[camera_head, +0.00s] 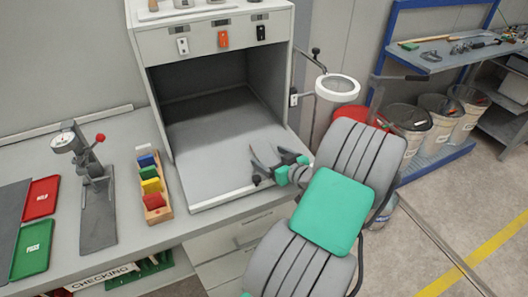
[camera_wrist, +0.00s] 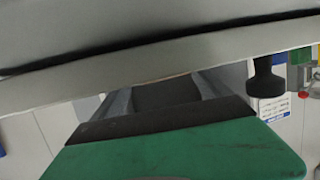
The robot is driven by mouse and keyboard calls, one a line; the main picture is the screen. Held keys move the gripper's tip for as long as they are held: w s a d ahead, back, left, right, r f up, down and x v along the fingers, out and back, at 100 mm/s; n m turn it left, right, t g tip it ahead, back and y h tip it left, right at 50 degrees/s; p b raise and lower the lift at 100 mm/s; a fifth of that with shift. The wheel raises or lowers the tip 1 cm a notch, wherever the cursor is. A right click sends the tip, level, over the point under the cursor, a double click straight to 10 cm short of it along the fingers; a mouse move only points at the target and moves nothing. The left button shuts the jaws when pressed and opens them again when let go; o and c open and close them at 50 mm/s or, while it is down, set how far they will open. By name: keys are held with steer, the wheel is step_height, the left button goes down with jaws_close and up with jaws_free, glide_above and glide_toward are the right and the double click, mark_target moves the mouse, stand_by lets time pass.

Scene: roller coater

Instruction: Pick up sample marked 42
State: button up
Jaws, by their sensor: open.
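Several coloured sample plates, white (camera_head: 143,149), blue (camera_head: 146,160), green (camera_head: 149,172), yellow (camera_head: 151,185) and red (camera_head: 153,201), stand in a wooden rack (camera_head: 166,213) on the bench, left of the open cabinet. I cannot read a 42 on any of them. My gripper (camera_head: 264,160) is open and appears empty at the cabinet's front right, well to the right of the rack. In the wrist view my gripper (camera_wrist: 160,95) shows its dark fingers spread, with small coloured patches at the upper right edge.
A gauge stand (camera_head: 95,205) is left of the rack. A red tray (camera_head: 40,198) and a green tray (camera_head: 32,248) lie further left. A white-rimmed cylinder (camera_head: 337,86) stands behind my arm.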

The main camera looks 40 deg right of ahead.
steer(key=shift+x, duration=0.8)
steer(key=c, duration=1.7)
steer(key=shift+o, duration=0.2)
steer(key=shift+r, duration=0.1)
